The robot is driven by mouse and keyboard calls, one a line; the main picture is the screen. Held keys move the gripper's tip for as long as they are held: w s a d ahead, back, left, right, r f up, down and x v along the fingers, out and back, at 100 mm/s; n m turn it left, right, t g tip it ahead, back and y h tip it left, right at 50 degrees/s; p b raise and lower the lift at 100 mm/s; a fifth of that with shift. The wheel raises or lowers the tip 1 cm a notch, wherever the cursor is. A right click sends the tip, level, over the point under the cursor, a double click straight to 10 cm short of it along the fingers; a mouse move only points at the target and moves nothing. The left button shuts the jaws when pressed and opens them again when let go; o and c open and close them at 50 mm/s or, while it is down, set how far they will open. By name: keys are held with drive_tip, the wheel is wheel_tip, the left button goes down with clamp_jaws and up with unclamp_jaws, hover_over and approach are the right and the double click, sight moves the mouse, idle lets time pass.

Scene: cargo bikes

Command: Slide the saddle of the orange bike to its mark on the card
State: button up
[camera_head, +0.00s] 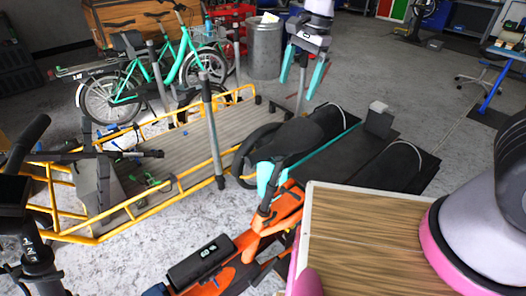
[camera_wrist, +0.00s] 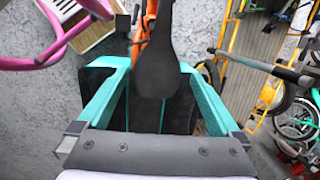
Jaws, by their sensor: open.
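The orange bike (camera_head: 267,230) stands low in the middle of the head view. Its black saddle (camera_head: 291,138) sits at the rear, close to a black cargo mat. In the wrist view the saddle (camera_wrist: 157,55) runs down the middle, with its narrow end toward the orange frame (camera_wrist: 141,32). My gripper (camera_head: 298,92) is open, with teal fingers pointing down, above the saddle and apart from it. In the wrist view the fingers of my gripper (camera_wrist: 155,70) lie to either side of the saddle. I cannot make out the card or its mark with certainty.
A yellow cargo bike (camera_head: 160,193) with a slatted bed stands left of the saddle, its grey post (camera_head: 212,130) close by. A teal bike (camera_head: 150,75) stands behind. A grey bin (camera_head: 264,48) is at the back. Open floor lies at the back right.

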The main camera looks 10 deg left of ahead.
drive_tip(key=h, duration=0.2)
hover_over(263, 149)
wheel_tip(263, 149, down, 10)
wheel_tip(263, 149, down, 11)
drive_tip(key=shift+w+r, duration=0.1)
drive_tip(key=shift+r, duration=0.05)
drive_tip(key=shift+c, duration=0.3)
